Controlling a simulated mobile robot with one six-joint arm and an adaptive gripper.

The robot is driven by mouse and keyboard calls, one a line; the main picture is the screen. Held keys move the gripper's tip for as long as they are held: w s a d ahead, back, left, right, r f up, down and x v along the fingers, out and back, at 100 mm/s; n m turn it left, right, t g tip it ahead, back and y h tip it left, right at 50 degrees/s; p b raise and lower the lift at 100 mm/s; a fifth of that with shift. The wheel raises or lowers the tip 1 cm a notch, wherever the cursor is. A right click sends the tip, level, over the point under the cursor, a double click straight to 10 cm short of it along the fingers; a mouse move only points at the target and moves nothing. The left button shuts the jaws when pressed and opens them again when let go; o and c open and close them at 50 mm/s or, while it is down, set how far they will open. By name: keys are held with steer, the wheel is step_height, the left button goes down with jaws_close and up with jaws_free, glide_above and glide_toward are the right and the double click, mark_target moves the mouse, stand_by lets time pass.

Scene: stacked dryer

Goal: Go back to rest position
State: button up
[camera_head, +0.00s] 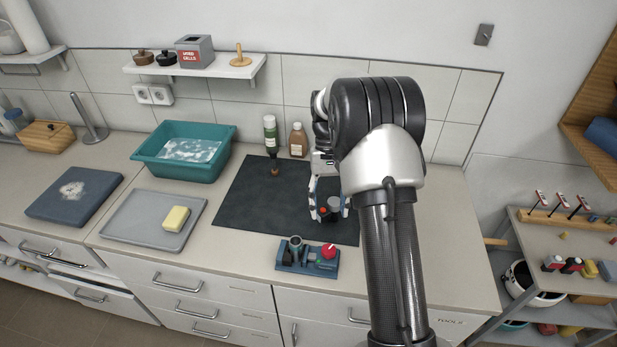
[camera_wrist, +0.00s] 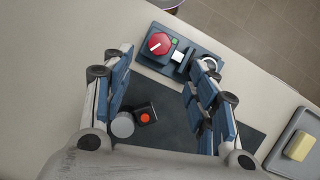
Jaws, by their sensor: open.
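My gripper (camera_head: 328,210) is over the right part of the dark mat (camera_head: 258,207) on the counter. In the wrist view my gripper (camera_wrist: 160,82) is open, its blue-padded fingers wide apart with nothing held between them. Below the fingers, on the mat, are a grey round piece (camera_wrist: 122,125) and a small dark block with an orange-red top (camera_wrist: 146,114). Part of the mat is hidden behind my arm in the head view.
A blue device with a red knob (camera_head: 308,256) sits at the counter's front edge. A teal basin (camera_head: 181,150), a grey tray (camera_head: 150,222) with a yellow sponge (camera_head: 176,218) and a wall shelf (camera_head: 195,68) are left. Right counter is clear.

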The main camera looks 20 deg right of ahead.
steer(key=s+a+r+n+t+h+b, duration=0.1)
steer(key=s+a+r+t+b, duration=0.1)
steer(key=s+a+r, duration=0.4)
steer(key=s+a+r+n+t+h+b, duration=0.1)
steer(key=s+a+r+t, duration=0.2)
steer(key=r, duration=0.5)
steer(key=s+a+f+n+t+b, duration=0.1)
steer(key=s+a+t, duration=0.1)
steer(key=s, duration=0.5)
steer(key=s+a+n+t+b, duration=0.1)
steer(key=s+a+t, duration=0.1)
steer(key=s, duration=0.6)
steer(key=shift+s+a+f+b, duration=0.3)
steer(key=shift+a+f+b, duration=0.1)
steer(key=shift+a, duration=0.25)
